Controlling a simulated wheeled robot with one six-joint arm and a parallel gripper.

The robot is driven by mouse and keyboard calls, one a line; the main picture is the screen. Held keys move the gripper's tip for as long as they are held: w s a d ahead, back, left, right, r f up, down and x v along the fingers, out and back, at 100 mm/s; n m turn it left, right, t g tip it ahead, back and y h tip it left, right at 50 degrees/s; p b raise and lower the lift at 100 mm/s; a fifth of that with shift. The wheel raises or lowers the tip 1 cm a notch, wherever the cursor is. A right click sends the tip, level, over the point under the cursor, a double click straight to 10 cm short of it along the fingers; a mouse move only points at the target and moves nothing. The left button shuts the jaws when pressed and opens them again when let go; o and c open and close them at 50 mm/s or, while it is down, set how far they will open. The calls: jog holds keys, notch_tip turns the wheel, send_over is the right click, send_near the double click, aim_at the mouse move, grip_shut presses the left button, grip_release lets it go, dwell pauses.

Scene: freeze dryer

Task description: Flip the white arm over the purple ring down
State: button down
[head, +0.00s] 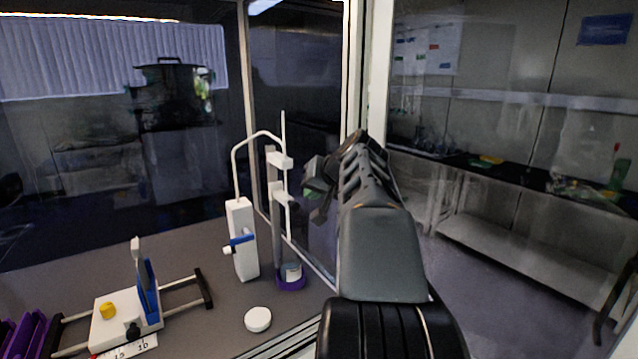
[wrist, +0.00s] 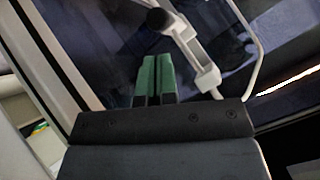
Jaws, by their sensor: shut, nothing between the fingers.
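The purple ring (head: 291,284) sits on the grey bench at the foot of a slim stand, around the base of a clear vessel with a white piece inside. White arm parts (head: 281,194) are on the stand above the ring; their exact tilt is hard to tell. In the wrist view a white arm (wrist: 203,70) with a black knob lies just right of my fingers. My gripper (head: 313,190) is right of the stand, at about the height of the white parts. Its green fingertips (wrist: 154,78) are together and empty. The ring is not visible in the wrist view.
A white valve unit (head: 241,240) with a blue lever and bent white tube stands left of the stand. A round white cap (head: 257,319) lies in front. A blue and white slide device (head: 127,312) is at left. A glass frame post (head: 355,70) rises behind my arm.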

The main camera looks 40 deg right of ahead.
jog(key=shift+p+x, duration=0.4)
jog(key=shift+x, duration=1.95)
notch_tip(320, 180, down, 13)
jog(key=b, duration=1.2)
jog(key=shift+b, duration=0.4)
jog(key=shift+s, duration=0.1)
